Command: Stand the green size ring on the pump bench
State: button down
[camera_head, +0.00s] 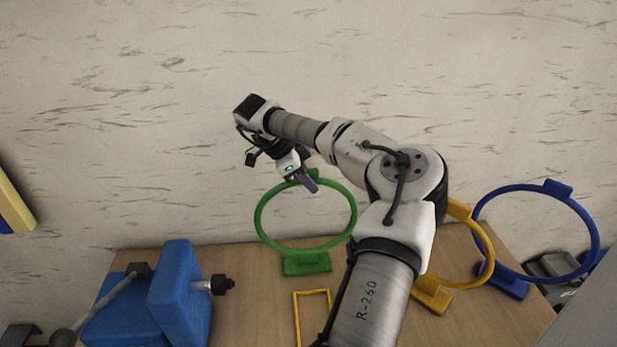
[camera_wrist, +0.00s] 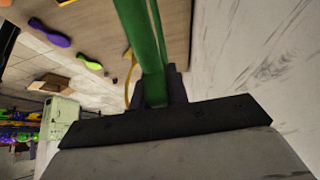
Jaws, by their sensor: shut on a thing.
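The green size ring (camera_head: 354,214) is upright over the pump bench (camera_head: 250,310), with its green foot (camera_head: 307,263) at the bottom. My gripper (camera_head: 308,181) is shut on the ring's top. In the wrist view the green ring (camera_wrist: 143,45) runs up from between the jaws (camera_wrist: 155,98). I cannot tell whether the foot touches the bench top or hangs just above it. A yellow outline (camera_head: 296,310) is marked on the bench in front of the foot, partly hidden by my arm.
A blue pump (camera_head: 180,295) with a black-tipped nozzle stands at the left of the bench. A yellow ring (camera_head: 490,250), partly behind my arm, and a blue ring (camera_head: 597,240) stand to the right. The pale wall (camera_head: 130,120) is close behind.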

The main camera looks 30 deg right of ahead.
jog(key=shift+f, duration=0.15)
jog(key=c, duration=1.4)
grip_release()
jog(key=shift+o, duration=0.2)
jog(key=shift+r, duration=0.2)
jog(key=shift+w+a+r+b, duration=0.15)
jog(key=shift+a+r+b, duration=0.05)
jog(key=shift+b, duration=0.1)
jog(key=b+v, duration=0.3)
jog(key=v, duration=0.8)
jog(key=shift+r, duration=0.25)
jog(key=shift+a, duration=0.1)
